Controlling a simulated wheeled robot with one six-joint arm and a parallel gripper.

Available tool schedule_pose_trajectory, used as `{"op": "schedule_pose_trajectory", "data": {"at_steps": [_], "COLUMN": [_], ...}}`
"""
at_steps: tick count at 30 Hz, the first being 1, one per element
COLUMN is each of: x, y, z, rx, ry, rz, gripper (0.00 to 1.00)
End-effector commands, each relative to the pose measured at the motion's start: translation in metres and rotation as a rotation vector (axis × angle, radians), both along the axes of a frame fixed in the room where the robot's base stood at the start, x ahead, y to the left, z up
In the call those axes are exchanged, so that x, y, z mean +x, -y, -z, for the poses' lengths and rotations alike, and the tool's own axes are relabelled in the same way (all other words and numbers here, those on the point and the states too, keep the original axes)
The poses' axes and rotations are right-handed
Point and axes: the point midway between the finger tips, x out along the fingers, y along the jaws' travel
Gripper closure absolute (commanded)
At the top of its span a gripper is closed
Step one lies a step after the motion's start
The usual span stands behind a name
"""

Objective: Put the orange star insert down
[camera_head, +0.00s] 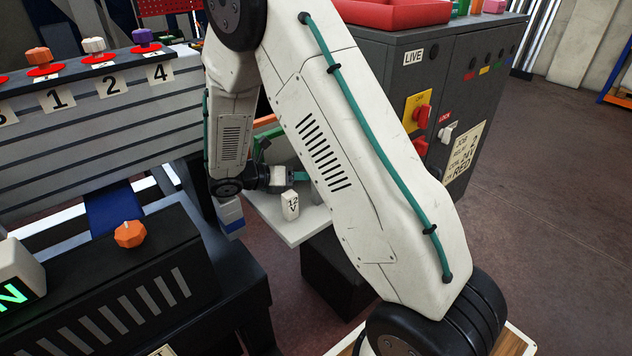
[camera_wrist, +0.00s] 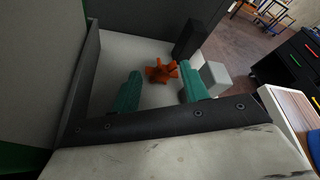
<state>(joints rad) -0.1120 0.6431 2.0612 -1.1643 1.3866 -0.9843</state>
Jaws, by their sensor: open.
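The orange star insert (camera_wrist: 160,72) lies on a pale surface (camera_wrist: 125,50) in the wrist view. It sits between the tips of my gripper's two green fingers (camera_wrist: 162,80), with a gap showing on each side. My gripper is open. Its exact height above the surface is hard to tell. In the head view my arm crosses the middle and the wrist (camera_head: 265,180) is over a pale tabletop (camera_head: 290,232). I cannot make out the star there.
A small white block (camera_wrist: 214,78) stands just right of the right finger; it also shows on the tabletop in the head view (camera_head: 290,205). A dark upright block (camera_wrist: 188,40) stands behind the star. A grey control cabinet (camera_head: 480,85) is at the right.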

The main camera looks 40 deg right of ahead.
Motion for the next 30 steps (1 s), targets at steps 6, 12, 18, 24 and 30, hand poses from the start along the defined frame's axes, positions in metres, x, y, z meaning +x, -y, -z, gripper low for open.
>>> {"op": "schedule_pose_trajectory", "data": {"at_steps": [6, 12, 18, 24, 30], "x": [-0.003, -0.003, -0.003, -0.003, -0.002], "y": [0.014, 0.014, 0.014, 0.013, 0.013], "z": [0.005, 0.005, 0.005, 0.004, -0.009], "rx": [0.001, 0.001, 0.001, 0.001, 0.001], "ry": [0.001, 0.001, 0.001, 0.001, 0.004], "rz": [0.0, 0.001, 0.001, 0.0, 0.001], "gripper": [0.55, 0.8, 0.85, 0.86, 0.86]}}
